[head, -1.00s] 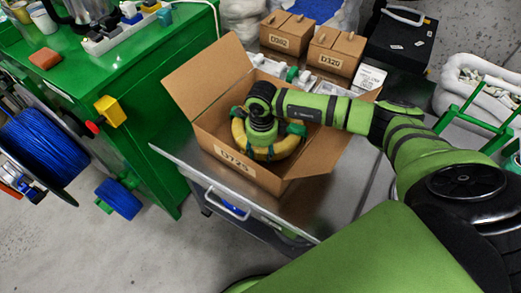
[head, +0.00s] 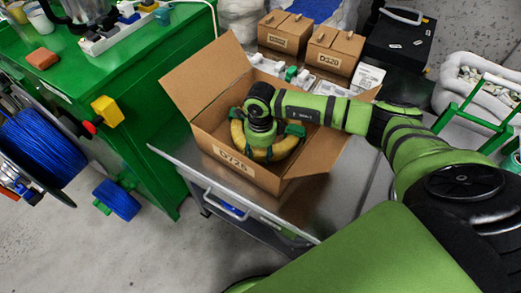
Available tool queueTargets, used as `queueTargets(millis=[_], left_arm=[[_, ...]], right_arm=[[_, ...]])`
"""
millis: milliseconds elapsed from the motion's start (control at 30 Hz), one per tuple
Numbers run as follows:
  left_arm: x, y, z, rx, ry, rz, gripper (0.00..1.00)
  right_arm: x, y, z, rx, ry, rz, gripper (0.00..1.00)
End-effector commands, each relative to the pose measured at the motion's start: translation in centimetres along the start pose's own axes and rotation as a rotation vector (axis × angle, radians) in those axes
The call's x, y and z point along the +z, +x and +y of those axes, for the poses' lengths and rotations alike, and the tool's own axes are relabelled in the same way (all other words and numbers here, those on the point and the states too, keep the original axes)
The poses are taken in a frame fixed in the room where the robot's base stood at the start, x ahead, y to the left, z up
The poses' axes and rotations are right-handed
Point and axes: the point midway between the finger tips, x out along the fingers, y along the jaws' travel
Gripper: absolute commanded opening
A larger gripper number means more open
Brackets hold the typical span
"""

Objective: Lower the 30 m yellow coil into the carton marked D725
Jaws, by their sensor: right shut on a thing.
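The open carton marked D725 (head: 233,163) stands on the metal cart top, its flaps spread outward. The yellow coil (head: 284,150), with dark green ties around it, is inside the carton's opening, between its walls. My right gripper (head: 262,148) points down at the coil from above and is shut on it. The wrist hides the fingertips and part of the coil. I cannot tell whether the coil touches the carton's floor. My left gripper is not in view.
Two closed cartons, one marked D320 (head: 334,50), and a black case (head: 398,40) stand behind. A green workbench (head: 120,100) is close on the left, with a blue cable reel (head: 40,150) beside it. The cart top (head: 335,205) is bare at the front right.

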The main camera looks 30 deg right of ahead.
Motion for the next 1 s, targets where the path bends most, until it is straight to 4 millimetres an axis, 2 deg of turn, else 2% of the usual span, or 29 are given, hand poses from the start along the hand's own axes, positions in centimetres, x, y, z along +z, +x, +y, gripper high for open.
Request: queueTargets(millis=[500, 533, 767, 833, 867, 1000], left_arm=[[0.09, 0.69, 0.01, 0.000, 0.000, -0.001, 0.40], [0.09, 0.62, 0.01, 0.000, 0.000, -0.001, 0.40], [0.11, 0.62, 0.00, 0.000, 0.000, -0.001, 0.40], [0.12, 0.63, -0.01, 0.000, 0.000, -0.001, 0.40], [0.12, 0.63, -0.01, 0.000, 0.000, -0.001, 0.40], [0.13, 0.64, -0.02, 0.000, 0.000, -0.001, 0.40]], right_arm=[[0.16, 0.58, -0.09, -0.004, -0.001, -0.005, 0.00], [0.17, 0.51, -0.08, -0.004, -0.001, -0.005, 0.55], [0.07, 0.68, 0.07, 0.000, -0.001, -0.001, 0.55], [0.04, 0.72, 0.10, 0.001, -0.002, 0.000, 0.79], [0.04, 0.73, 0.11, 0.001, -0.002, 0.000, 0.83], [0.01, 0.79, 0.17, 0.002, -0.002, 0.001, 0.83]])
